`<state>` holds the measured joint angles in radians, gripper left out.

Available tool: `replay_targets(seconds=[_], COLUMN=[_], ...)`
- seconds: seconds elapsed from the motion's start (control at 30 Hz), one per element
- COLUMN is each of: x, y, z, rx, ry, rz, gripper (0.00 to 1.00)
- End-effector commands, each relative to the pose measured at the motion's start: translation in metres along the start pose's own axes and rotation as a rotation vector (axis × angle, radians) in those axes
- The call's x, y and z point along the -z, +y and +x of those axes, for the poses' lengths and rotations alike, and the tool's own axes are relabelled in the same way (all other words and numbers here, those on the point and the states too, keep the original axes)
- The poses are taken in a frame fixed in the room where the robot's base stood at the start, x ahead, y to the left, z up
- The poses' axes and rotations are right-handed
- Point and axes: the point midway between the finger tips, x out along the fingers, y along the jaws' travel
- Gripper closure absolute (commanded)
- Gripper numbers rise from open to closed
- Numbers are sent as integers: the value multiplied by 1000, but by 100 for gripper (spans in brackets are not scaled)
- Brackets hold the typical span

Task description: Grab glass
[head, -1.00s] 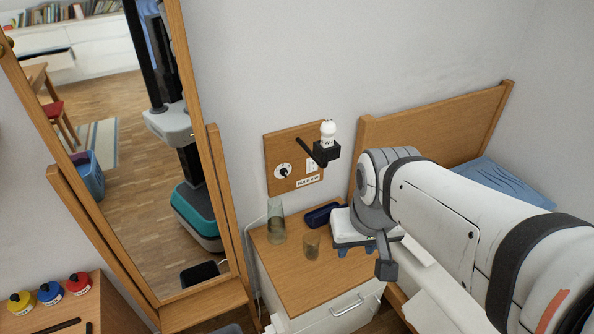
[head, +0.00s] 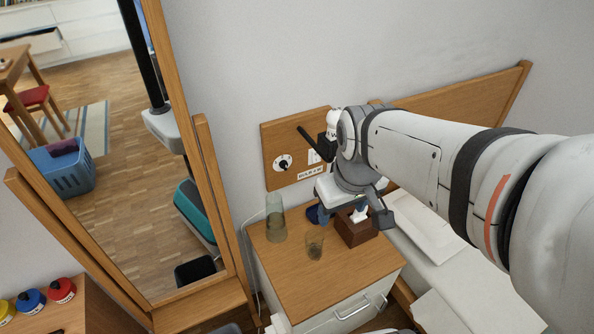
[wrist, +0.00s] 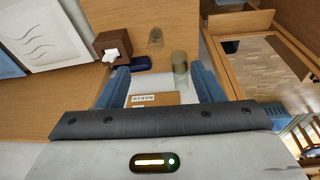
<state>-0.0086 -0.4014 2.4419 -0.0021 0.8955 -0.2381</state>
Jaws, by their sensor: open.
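A small clear tumbler glass (head: 315,245) stands upright on the wooden top of the bedside cabinet, near its middle. It also shows in the wrist view (wrist: 155,40), beyond and between my fingertips. A taller greenish glass vessel (head: 275,220) stands to its left by the wall; the wrist view shows it too (wrist: 180,70). My gripper (wrist: 160,67) is open and empty, its blue fingers spread apart. In the head view it hangs above the back right of the cabinet, apart from both glasses and partly hidden by my wrist.
A brown tissue box (head: 356,232) stands right of the tumbler. A dark blue case (wrist: 141,63) lies behind it. A wooden panel (head: 286,150) with a knob is on the wall. A mirror frame (head: 215,200) stands left, a bed (head: 440,235) right. The cabinet's front top is clear.

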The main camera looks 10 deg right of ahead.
Motion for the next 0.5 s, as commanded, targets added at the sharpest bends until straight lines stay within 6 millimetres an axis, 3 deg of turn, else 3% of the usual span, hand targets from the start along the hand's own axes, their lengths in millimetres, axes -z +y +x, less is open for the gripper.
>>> replay_targets(seconds=[0.03,0.23,0.5], x=[4,39,81], y=[2,11,20], z=[37,130,262], rx=[5,39,119], ry=[-18,-67,-106], rz=[-89,-564,-1196], gripper=[35,20,20])
